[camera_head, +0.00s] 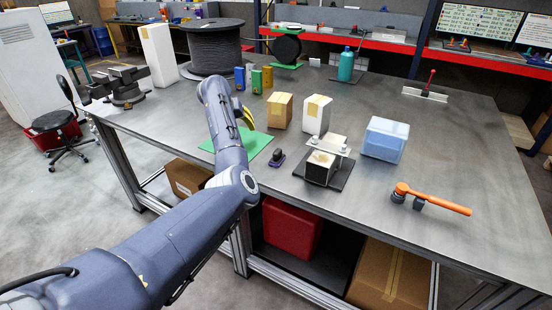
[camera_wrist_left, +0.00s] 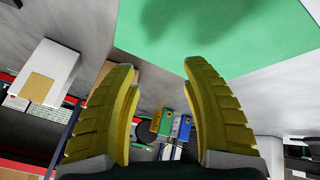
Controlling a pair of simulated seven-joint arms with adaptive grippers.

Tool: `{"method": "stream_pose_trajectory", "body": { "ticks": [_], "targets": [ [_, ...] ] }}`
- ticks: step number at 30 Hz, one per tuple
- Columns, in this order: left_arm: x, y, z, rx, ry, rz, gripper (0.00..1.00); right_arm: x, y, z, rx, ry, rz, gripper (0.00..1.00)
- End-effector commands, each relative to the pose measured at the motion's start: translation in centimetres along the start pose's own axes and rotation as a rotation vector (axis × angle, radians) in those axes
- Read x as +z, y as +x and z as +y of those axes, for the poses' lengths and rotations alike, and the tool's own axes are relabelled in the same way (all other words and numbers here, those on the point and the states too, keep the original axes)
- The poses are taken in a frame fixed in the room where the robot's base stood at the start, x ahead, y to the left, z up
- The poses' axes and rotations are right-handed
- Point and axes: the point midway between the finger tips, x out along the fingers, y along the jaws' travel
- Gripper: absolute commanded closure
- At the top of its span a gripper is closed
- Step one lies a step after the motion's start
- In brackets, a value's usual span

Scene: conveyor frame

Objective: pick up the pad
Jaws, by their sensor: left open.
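The green pad (camera_head: 254,145) lies flat on the grey table, left of centre, partly covered by my left arm in the head view. In the left wrist view, the pad (camera_wrist_left: 220,35) fills the top, with a soft dark shadow on it. My left gripper (camera_head: 245,117) has yellow ribbed fingers, partly hidden behind my own arm and above the far part of the pad. In the left wrist view, the gripper (camera_wrist_left: 159,66) is open, fingers wide apart, with nothing between them. My right gripper is not in view.
Cardboard and white boxes (camera_head: 317,115) stand just beyond the pad. A small dark purple object (camera_head: 277,158) sits right of it. A metal fixture (camera_head: 322,166), a blue bin (camera_head: 385,139) and an orange-handled tool (camera_head: 432,199) are further right. Small coloured boxes (camera_head: 256,82) and a cable spool (camera_head: 212,50) stand behind.

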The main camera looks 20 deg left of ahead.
Motion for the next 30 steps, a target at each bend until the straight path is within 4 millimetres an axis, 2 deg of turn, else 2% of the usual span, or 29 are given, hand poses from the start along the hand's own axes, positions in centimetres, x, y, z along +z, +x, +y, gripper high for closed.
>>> {"method": "stream_pose_trajectory", "body": {
  "ticks": [1,6,9,12,18,21,26,30],
  "targets": [
    [0.7,-1.0,2.8,0.008,0.050,-0.049,0.53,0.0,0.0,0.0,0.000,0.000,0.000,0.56],
    [3.6,-4.5,9.2,-0.013,0.219,-0.211,0.53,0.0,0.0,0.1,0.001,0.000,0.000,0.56],
    [4.9,-6.7,11.8,-0.040,0.313,-0.283,0.53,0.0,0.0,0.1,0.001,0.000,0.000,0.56],
    [5.8,-8.7,13.6,-0.069,0.393,-0.336,0.53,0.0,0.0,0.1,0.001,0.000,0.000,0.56],
    [6.8,-11.4,15.5,-0.119,0.495,-0.395,0.53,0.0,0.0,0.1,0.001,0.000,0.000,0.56],
    [7.0,-11.8,15.7,-0.132,0.516,-0.407,0.53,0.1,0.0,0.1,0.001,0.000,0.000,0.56],
    [7.7,-10.5,15.3,-0.139,0.526,-0.414,0.53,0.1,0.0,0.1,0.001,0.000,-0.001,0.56],
    [8.6,-8.1,14.6,-0.140,0.525,-0.416,0.53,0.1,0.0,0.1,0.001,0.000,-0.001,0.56]
  ]
}}
